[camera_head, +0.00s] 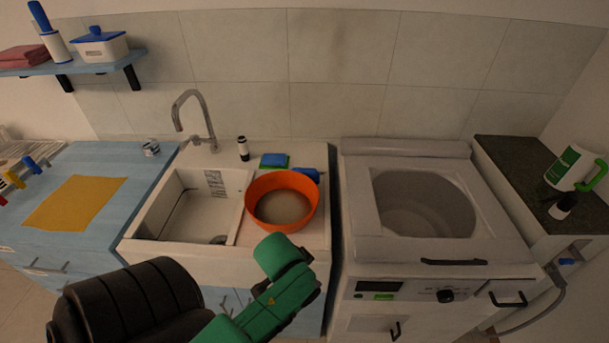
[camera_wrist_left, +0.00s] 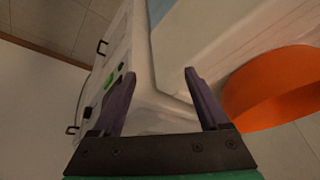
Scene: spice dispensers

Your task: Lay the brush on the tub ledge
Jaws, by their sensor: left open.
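I cannot make out a clear brush in either view. A blue object (camera_head: 307,174), partly hidden behind the orange basin (camera_head: 282,224), may be it, but I cannot tell. The white tub (camera_head: 150,217) has a flat ledge on its right, where the basin stands. In the head view my green left arm reaches up in front of the tub, and its fingers are hidden. In the left wrist view my left gripper (camera_wrist_left: 160,72) is open, with nothing between its fingers. The basin (camera_wrist_left: 270,95) shows to the right of the fingers. My right gripper is not in view.
A faucet (camera_head: 194,120), a dark bottle (camera_head: 243,148) and a blue-green sponge (camera_head: 274,160) stand at the tub's back. A washing machine (camera_head: 430,270) is to the right. A blue counter with a yellow cloth (camera_head: 76,203) is to the left.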

